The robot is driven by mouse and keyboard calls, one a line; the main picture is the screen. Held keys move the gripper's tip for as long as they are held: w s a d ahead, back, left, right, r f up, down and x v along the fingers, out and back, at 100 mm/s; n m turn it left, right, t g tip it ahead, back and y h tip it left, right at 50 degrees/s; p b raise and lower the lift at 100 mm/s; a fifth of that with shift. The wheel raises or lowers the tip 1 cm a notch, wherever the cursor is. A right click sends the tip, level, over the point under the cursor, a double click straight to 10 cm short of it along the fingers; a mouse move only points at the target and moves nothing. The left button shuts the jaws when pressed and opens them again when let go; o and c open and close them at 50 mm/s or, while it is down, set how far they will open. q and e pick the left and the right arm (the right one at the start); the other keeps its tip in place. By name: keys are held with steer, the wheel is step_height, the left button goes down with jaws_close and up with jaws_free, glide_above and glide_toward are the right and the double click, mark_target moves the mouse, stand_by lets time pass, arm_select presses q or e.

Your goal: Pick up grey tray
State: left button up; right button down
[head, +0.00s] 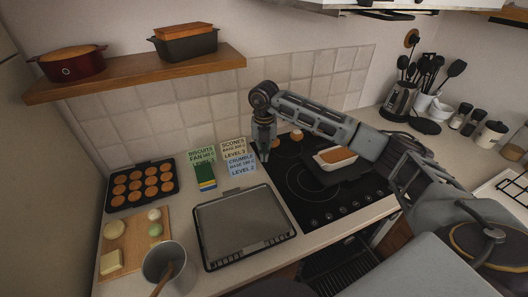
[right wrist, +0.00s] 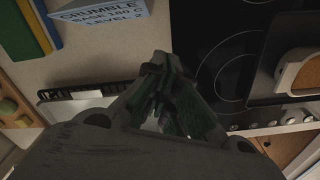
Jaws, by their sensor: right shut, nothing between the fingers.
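The grey tray (head: 243,222) lies flat on the counter in the head view, in front of the recipe cards and left of the hob. It is rectangular with a dark rim and looks empty. In the right wrist view a dark strip at the left, likely its edge (right wrist: 72,94), shows, and my gripper hides much around it. My right gripper (head: 264,152) points down above the back of the counter, between the cards and the hob, apart from the tray. Its fingers (right wrist: 160,65) are closed together and hold nothing. My left gripper is not in view.
The black hob (head: 300,190) carries a loaf dish (head: 335,158). Recipe cards (head: 238,158) stand behind the tray. A muffin tin (head: 140,188), a wooden board (head: 112,235) and a grey pot (head: 168,265) are left. A wall shelf (head: 140,75) holds two pots.

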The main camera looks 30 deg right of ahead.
step_height(320, 180, down, 8)
steer(key=shift+r+p, duration=0.1)
steer(key=shift+p, duration=0.65)
steer(key=shift+s+a+p, duration=0.35)
steer(key=shift+s, duration=0.4)
steer(key=shift+s+a+p, duration=0.35)
steer(key=shift+s, duration=0.35)
steer(key=shift+s+a, duration=0.2)
steer(key=shift+s, duration=0.15)
